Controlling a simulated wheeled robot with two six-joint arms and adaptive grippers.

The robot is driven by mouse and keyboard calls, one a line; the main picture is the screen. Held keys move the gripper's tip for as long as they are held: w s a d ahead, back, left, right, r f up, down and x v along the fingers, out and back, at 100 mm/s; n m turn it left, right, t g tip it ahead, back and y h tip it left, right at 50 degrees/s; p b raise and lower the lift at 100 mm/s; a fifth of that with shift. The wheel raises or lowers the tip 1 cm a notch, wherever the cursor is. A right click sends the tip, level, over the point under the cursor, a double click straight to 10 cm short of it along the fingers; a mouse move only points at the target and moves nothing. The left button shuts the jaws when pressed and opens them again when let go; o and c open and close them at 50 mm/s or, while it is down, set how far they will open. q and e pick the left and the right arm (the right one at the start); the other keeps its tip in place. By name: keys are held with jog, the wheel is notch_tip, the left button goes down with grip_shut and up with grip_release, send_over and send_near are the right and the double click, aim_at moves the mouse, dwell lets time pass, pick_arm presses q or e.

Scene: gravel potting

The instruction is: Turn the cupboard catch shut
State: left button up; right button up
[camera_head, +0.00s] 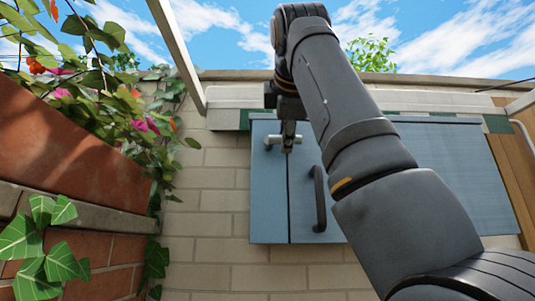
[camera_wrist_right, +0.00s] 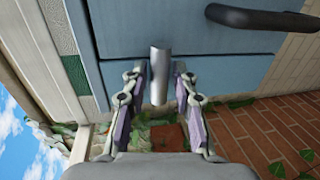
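The blue cupboard (camera_head: 268,205) hangs on a pale brick wall, and its doors look closed. The small silver catch (camera_head: 270,141) is near the top of the seam between the doors, partly hidden by my right gripper. In the right wrist view, the catch (camera_wrist_right: 159,76) is a rounded metal bar by the door seam. My right gripper (camera_head: 288,142) is at the catch. In the wrist view, the right gripper (camera_wrist_right: 159,108) is open, with the bar between its fingers and a gap on each side. My left gripper is not in view.
A dark door handle (camera_head: 318,200) is right of the seam, below the catch. A terracotta planter (camera_head: 65,150) with flowers and ivy fills the left side. A pale rail (camera_head: 230,97) runs above the cupboard. The wall below is clear.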

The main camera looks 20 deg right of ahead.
jog(key=shift+o, duration=0.8)
jog(key=v, duration=0.7)
